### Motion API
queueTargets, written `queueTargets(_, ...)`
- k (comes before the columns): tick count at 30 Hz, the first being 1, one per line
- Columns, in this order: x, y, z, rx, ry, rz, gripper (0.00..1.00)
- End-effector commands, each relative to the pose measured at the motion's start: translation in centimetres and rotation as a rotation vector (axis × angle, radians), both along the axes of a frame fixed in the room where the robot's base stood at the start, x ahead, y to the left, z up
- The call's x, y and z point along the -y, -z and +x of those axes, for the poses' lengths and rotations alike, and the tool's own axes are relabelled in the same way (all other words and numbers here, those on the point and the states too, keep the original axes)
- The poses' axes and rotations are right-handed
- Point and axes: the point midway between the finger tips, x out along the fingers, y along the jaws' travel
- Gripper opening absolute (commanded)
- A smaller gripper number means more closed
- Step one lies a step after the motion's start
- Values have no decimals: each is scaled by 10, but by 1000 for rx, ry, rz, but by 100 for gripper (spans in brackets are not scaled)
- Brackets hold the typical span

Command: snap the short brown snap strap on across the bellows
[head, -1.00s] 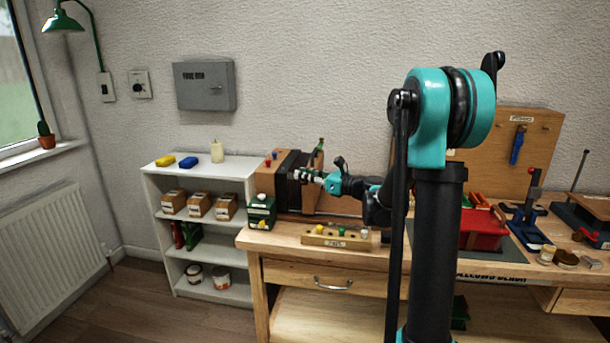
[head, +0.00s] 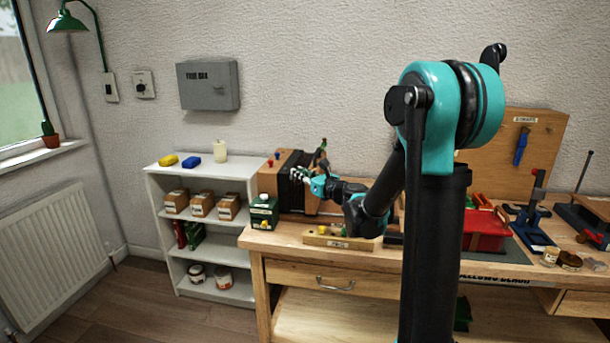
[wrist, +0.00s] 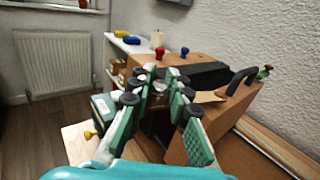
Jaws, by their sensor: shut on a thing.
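The bellows stands on the bench at its left end. It has a wooden left end (head: 270,181), dark folds (head: 290,194) and a wooden right part; its dark top (wrist: 207,75) and near wooden board (wrist: 222,117) also show in the wrist view. My gripper (head: 301,174) is at the bellows' front upper side, over the dark folds. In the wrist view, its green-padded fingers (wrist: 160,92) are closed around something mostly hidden. A small tan-brown piece (wrist: 210,97) beside the right finger looks like the strap. I cannot tell whether either strap end touches a snap.
A green box (head: 264,212) stands just left of the bellows. A wooden block with colored knobs (head: 340,242) lies in front. Red and blue knobs (wrist: 160,53) stand on the bellows' far end. A dark handle (wrist: 242,78) rises at right. A red tray (head: 487,232) sits farther right.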

Motion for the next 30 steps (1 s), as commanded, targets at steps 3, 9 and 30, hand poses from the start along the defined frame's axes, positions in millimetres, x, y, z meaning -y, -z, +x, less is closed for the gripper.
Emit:
queueTargets(3,-14,0,3,0,97,0,0)
queueTargets(9,-29,0,15,0,277,0,0)
queueTargets(30,-57,1,74,0,929,0,0)
